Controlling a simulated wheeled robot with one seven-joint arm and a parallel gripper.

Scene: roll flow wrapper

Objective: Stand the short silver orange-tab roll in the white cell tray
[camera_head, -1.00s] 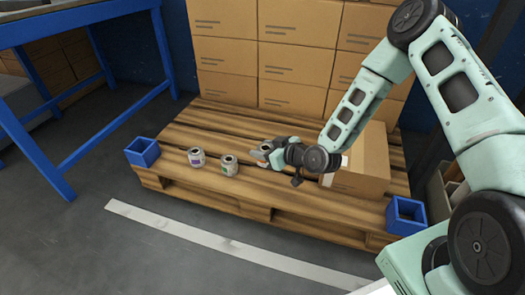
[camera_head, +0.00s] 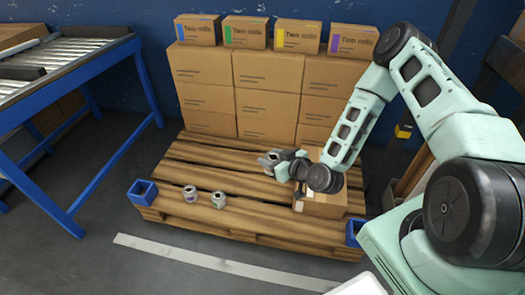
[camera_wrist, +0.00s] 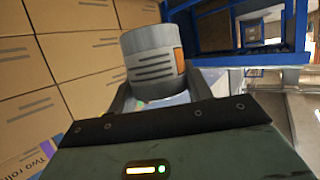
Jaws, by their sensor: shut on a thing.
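My gripper (camera_head: 268,160) is shut on a short silver roll with an orange tab (camera_wrist: 153,62). In the wrist view the roll sits between the fingertips, its orange tab on the right side and dark print lines on its face. In the head view the gripper is above the wooden pallet, left of an open-sided cardboard box, and the roll is small and partly hidden there. A white edge (camera_head: 362,285) shows at the bottom of the head view; I cannot tell if it is the cell tray.
Two other rolls (camera_head: 190,194) (camera_head: 218,199) stand on the pallet (camera_head: 240,222). A cardboard box (camera_head: 322,203) lies under my arm. Stacked cartons (camera_head: 265,110) rise behind; a blue-framed conveyor (camera_head: 65,65) is left.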

